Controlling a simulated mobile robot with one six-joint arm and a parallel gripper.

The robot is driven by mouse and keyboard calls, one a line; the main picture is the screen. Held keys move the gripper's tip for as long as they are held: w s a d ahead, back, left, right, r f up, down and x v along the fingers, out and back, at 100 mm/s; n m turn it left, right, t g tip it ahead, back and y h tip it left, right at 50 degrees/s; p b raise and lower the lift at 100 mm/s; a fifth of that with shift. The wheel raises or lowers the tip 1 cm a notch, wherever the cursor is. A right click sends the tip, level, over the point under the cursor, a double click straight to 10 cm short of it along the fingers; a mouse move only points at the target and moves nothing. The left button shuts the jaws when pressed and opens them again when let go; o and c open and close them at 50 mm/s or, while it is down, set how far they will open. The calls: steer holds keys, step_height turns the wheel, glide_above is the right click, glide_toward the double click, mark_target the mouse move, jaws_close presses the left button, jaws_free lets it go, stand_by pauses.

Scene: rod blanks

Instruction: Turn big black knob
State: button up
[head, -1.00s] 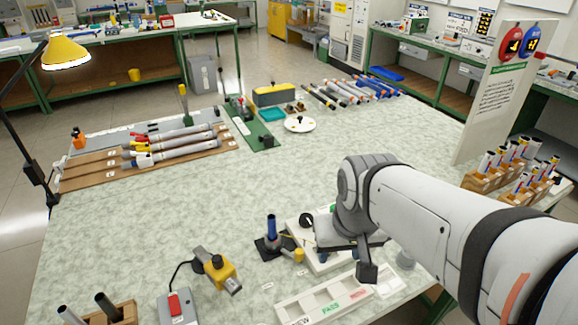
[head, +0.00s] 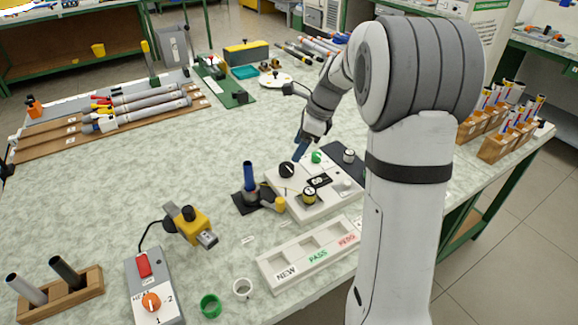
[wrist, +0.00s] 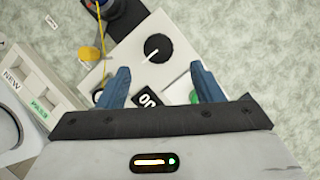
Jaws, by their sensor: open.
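The big black knob (head: 287,170) stands on the top left of a white panel (head: 283,196). It has a white pointer mark, which shows in the wrist view on the knob (wrist: 158,48). My gripper (head: 301,149) hangs just above and behind the knob in the head view. In the wrist view my gripper (wrist: 160,72) has its two blue fingers spread wide, with nothing between them. The knob lies ahead of the fingertips, roughly centred between them, and looks untouched. A dark display (head: 319,181) and a green knob (head: 316,157) are on the same panel, partly hidden by my fingers in the wrist view.
A yellow-and-black piece (head: 309,196) sits on the panel's near part. A blue post on a black base (head: 249,180) stands close to its left. A NEW/PASS tray (head: 289,262) lies in front.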

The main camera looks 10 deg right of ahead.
mark_target(288, 165)
steer(key=b+x, duration=0.1)
steer(key=x, duration=0.6)
steer(key=shift+a+f, duration=0.15)
steer(key=shift+f, duration=0.15)
steer(key=shift+c, duration=0.3)
